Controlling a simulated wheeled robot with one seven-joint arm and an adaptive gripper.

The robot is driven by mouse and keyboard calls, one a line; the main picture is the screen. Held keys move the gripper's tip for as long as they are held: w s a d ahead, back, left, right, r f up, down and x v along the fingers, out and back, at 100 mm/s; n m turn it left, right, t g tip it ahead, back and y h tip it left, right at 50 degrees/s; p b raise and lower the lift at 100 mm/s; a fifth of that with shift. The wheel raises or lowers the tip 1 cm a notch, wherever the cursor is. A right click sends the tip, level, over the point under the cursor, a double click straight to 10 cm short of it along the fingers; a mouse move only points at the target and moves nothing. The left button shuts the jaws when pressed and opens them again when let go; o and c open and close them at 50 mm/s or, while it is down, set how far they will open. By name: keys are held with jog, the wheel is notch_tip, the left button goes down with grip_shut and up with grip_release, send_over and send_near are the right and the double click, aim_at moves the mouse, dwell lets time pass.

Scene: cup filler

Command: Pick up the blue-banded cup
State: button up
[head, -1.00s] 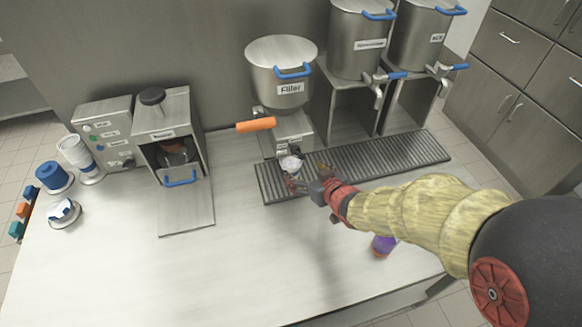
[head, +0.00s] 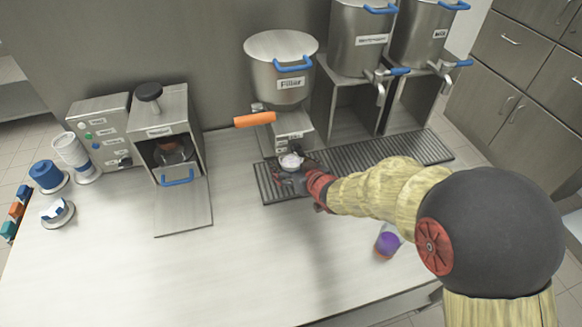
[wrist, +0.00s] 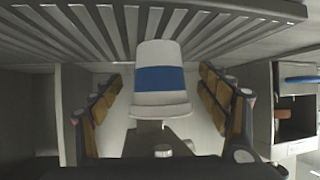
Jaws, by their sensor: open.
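The blue-banded cup (wrist: 160,80) is white with a wide blue band. In the wrist view it appears between the two spread fingers of my gripper (wrist: 160,95), with a gap on both sides. In the head view the cup (head: 290,161) shows only its pale top, under the spout of the filler (head: 282,68) at the left end of the slatted drip tray (head: 436,150). My gripper (head: 290,177) is at the cup there, partly hiding it. The gripper is open.
A purple and orange cup (head: 386,244) stands on the counter near my arm. An orange handle (head: 254,119) sticks out left of the filler. A box with an open door (head: 184,206) stands further left. The front middle of the counter is clear.

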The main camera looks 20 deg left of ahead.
jog(key=shift+c, duration=1)
jog(key=c, duration=1.5)
jog(key=shift+o, duration=0.2)
